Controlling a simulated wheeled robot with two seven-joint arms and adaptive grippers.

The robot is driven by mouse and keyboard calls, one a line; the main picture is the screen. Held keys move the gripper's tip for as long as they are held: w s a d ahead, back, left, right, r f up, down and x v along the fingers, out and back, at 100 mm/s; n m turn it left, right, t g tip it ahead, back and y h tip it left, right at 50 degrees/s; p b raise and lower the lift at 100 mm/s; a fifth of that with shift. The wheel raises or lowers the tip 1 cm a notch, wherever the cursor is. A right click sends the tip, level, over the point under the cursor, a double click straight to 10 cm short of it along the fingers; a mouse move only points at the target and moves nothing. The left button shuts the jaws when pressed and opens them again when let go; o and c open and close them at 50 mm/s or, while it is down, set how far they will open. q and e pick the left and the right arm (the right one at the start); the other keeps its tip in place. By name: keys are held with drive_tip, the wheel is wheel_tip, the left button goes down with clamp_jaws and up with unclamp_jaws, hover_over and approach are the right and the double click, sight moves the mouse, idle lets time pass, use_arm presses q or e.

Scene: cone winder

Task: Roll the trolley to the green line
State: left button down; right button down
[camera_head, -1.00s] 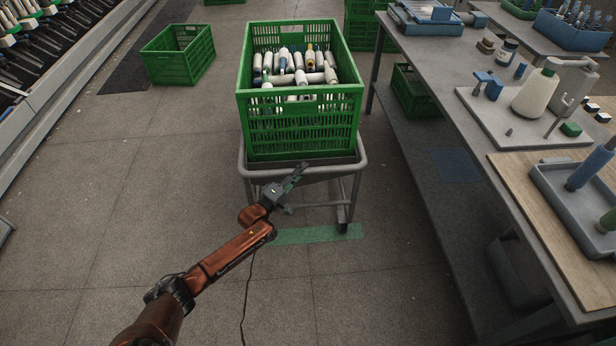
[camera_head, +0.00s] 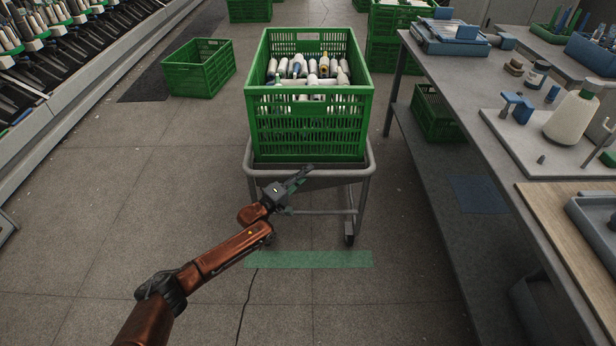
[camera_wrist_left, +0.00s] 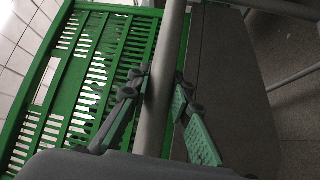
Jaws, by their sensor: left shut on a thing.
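The trolley (camera_head: 345,178) is a grey tubular frame on casters, carrying a large green crate (camera_head: 308,125) of yarn cones. The green line (camera_head: 308,259) lies flat on the floor on my side of the trolley. The near casters stand just beyond it, with a narrow strip of floor between. My left gripper (camera_head: 298,177) is shut on the trolley's near rail. In the left wrist view its fingers (camera_wrist_left: 160,98) lie on both sides of the grey rail tube (camera_wrist_left: 158,75). The far casters are hidden. My right gripper is out of view.
A long workbench (camera_head: 455,95) with a lower shelf runs close along the right. A green crate (camera_head: 198,68) stands on the floor at left, by the winding machine (camera_head: 60,80). More green crates (camera_head: 395,50) are stacked behind. Floor left of the trolley is clear.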

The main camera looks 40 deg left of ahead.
use_arm(q)
drive_tip(key=shift+a+f, duration=0.1)
drive_tip(key=c, duration=2)
unclamp_jaws()
drive_tip(key=shift+s, duration=0.1)
drive_tip(key=shift+o, duration=1.3)
drive_tip(key=s+f, duration=0.1)
drive_tip(key=s, duration=1)
drive_tip(key=shift+s+f, duration=0.25)
drive_tip(key=shift+s, duration=0.15)
